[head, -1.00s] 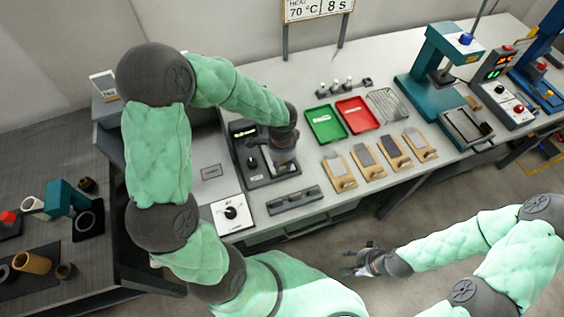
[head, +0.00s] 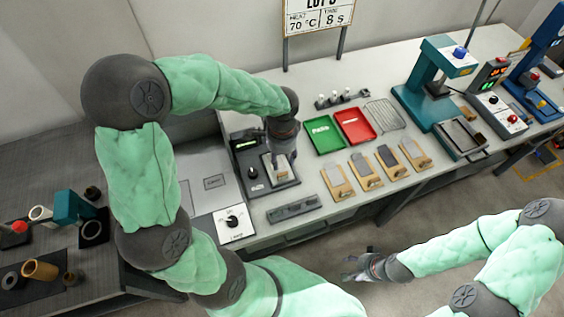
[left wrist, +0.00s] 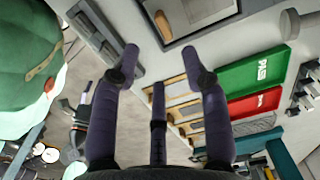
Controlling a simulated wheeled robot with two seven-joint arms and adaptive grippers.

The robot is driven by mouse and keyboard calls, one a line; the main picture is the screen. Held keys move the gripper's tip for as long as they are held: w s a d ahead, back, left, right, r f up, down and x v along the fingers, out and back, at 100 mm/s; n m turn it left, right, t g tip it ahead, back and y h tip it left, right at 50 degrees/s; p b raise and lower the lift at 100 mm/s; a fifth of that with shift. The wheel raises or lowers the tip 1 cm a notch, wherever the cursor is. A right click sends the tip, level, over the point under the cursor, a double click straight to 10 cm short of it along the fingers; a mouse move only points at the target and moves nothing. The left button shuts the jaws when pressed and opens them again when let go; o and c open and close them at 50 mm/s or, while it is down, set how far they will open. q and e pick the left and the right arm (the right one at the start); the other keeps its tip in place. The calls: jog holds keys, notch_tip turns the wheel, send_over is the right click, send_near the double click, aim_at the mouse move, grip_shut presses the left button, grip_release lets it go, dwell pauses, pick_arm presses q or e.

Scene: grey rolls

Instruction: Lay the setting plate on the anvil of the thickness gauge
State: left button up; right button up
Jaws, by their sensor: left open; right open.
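The thickness gauge (head: 252,176) is a dark box with a green-lit display at the left end of the bench. A light grey plate with a tan part (head: 275,171), apparently the setting plate, lies on its dark base. In the left wrist view a grey plate (left wrist: 200,8) with a wooden knob shows inside a dark frame at the top. My left gripper (head: 280,158) is just above the plate and partly covers it; its spread fingers (left wrist: 168,68) are open and empty. My right gripper (head: 352,270) is open and empty, away from the bench front.
A green tray (head: 322,134), a red tray (head: 355,127) and a wire rack (head: 383,115) stand right of the gauge. Several wooden boards (head: 337,181) with grey pieces lie before them. A dark grey bar (head: 293,209) lies at the front edge. A teal press (head: 430,80) stands further right.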

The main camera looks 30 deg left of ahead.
pick_arm(q)
notch_tip(320, 180, up, 2)
jog(key=shift+r, duration=0.25)
dwell(0.5)
